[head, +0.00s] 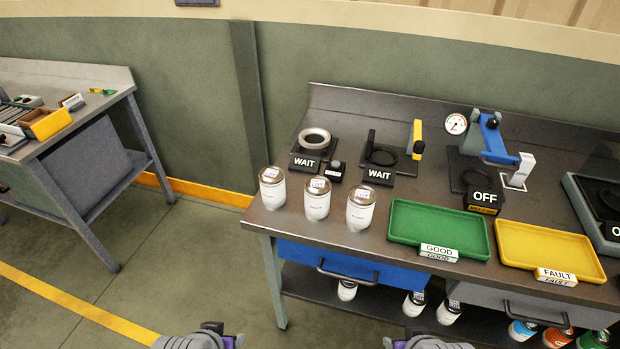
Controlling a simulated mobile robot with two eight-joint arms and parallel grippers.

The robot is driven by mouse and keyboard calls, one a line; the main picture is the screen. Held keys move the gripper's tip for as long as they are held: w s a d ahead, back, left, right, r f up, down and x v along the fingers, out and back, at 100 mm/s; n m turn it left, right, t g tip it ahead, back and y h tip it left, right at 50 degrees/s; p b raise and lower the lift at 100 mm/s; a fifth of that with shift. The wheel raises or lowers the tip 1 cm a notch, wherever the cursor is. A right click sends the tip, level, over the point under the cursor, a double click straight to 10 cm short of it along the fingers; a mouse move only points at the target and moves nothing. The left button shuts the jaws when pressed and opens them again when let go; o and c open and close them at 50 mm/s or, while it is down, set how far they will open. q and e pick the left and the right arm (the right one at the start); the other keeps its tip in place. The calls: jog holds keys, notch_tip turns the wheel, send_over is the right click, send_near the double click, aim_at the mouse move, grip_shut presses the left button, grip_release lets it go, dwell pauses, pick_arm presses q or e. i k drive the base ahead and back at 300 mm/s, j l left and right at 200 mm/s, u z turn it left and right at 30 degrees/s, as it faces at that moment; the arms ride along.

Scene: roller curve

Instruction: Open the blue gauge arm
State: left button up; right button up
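The blue gauge arm (493,138) is at the back right of the metal workbench, beside a round white dial (456,124). It has a black knob on top and stands on a dark base plate, with a black block reading OFF (483,200) in front. Its blue bar slants toward a pale upright piece (520,170) at its right. My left gripper (200,338) and my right gripper (428,342) show only in part at the bottom edge, well short of the bench. Their fingers are cut off by the frame. Neither touches the arm.
Three white cans (317,199) stand at the bench's front left. A green GOOD tray (438,212) and a yellow FAULT tray (550,240) lie along the front, before the gauge. Two WAIT stations (314,142) stand behind the cans. Another bench (82,160) is at left, with open floor between.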

aim_at(496, 152)
jog(key=z, duration=1.25)
